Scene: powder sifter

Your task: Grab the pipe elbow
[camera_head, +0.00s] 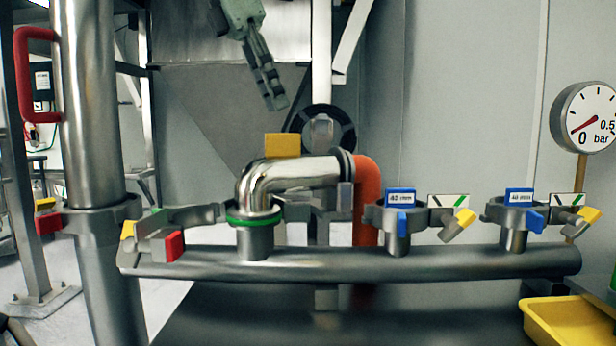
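The pipe elbow (290,174) is a shiny metal bend in the middle of the view. Its left end turns down into a green ring (253,216) on a short stub of the horizontal rail. Its other end reaches right to a dark collar beside an orange-red handle (367,200). My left gripper (274,103) hangs down from the top, above the elbow in the picture and apart from it. Its fingers look close together from this angle, and I cannot tell whether they are open. Nothing shows in them. My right gripper is not in view.
A metal rail (350,264) runs across the front, with two blue-tagged clamps (398,215) on its right half. A thick steel post (90,120) with a red handle stands left. A pressure gauge (585,117) and yellow bin (568,322) are at the right.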

